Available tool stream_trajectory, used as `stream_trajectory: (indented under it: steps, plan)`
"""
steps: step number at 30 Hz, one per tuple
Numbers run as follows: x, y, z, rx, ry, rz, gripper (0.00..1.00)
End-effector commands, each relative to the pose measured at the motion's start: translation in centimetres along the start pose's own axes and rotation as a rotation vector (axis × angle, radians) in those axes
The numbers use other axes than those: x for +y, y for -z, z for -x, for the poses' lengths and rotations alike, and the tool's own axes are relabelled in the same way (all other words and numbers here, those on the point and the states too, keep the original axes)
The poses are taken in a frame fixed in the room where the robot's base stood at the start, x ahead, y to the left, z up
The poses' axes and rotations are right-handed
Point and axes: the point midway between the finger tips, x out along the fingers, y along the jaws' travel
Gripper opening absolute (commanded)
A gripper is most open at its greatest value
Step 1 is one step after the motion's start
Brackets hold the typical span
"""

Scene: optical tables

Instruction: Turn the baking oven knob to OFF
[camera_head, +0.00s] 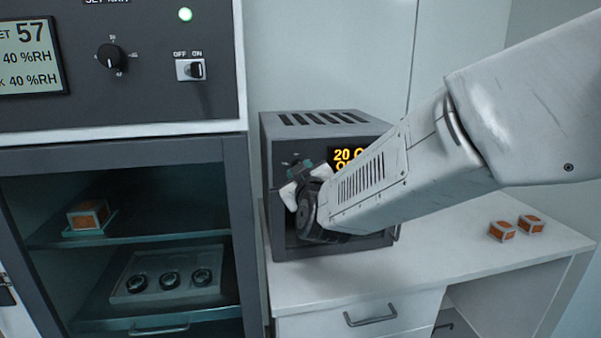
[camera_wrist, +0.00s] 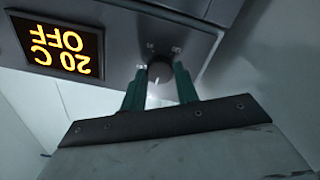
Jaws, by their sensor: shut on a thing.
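The baking oven (camera_head: 283,240) is a dark grey box with top vents on the white counter. Its display (camera_head: 348,154) is partly hidden by my arm in the head view. In the wrist view the display (camera_wrist: 62,47) appears upside down and reads 20 C and OFF. The round dark knob (camera_wrist: 160,72) sits on the oven front with a pale pointer mark and small labels around it, too small to read. My gripper (camera_wrist: 160,79) has its two green fingers on either side of the knob, shut on it. In the head view my gripper (camera_head: 304,175) hides the knob.
A cabinet (camera_head: 120,152) with a humidity panel, a black dial (camera_head: 110,57) and an OFF/ON switch (camera_head: 191,69) stands left. Its shelves hold an orange-and-white block and a tray (camera_head: 120,296) of round parts. Two orange-and-white blocks (camera_head: 502,230) lie on the counter's right side.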

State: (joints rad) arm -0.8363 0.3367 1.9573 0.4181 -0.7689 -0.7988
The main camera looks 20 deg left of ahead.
Motion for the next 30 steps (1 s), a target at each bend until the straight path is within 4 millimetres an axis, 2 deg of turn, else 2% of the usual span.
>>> stream_trajectory:
  steps: [9,24,25,26,27,30]
  plan:
    - [-0.11,-0.30,0.06,-0.006,0.003,0.102,0.07]
    - [-0.12,-0.31,0.06,-0.006,0.003,0.118,0.08]
    - [-0.12,-0.31,0.06,-0.006,0.003,0.117,0.39]
    - [-0.12,-0.31,0.06,-0.006,0.003,0.117,0.47]
    - [-0.11,-0.28,0.05,-0.005,0.003,0.117,0.52]
    - [-0.07,-0.20,0.04,-0.004,0.002,0.117,0.52]
